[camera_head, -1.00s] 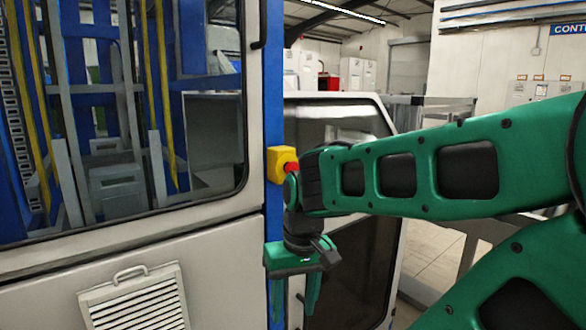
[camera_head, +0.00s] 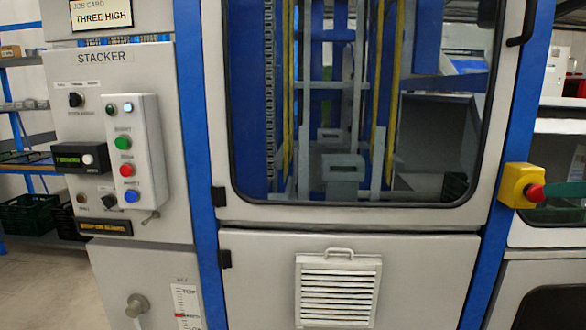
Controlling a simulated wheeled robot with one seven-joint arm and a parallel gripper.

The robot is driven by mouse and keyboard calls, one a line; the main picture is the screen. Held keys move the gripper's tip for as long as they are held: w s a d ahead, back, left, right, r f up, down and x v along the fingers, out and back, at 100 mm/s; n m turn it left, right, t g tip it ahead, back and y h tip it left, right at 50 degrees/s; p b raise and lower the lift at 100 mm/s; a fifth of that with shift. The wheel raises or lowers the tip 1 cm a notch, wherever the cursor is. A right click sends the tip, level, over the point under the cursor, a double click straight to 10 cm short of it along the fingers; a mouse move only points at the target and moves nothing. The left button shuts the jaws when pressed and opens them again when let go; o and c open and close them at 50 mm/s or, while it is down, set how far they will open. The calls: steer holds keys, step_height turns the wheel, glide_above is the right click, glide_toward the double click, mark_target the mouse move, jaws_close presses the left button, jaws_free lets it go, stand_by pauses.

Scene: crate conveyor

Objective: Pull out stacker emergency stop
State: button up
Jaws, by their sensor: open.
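The emergency stop is a red mushroom button (camera_head: 535,192) on a yellow box (camera_head: 514,186). The box is fixed to the blue frame post at the right of the stacker.
The stacker control panel (camera_head: 125,215) with coloured buttons and knobs stands at the left. The windowed door (camera_head: 232,210) and the vented lower panel (camera_head: 265,280) fill the middle. Shelves with dark crates (camera_head: 28,215) are at the far left.

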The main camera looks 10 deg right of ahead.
mark_target(540, 195)
steer(key=x, duration=0.7)
steer(key=shift+f, duration=0.1)
jaws_close()
steer(key=shift+s+a, duration=0.2)
steer(key=shift+s, duration=0.4)
jaws_free()
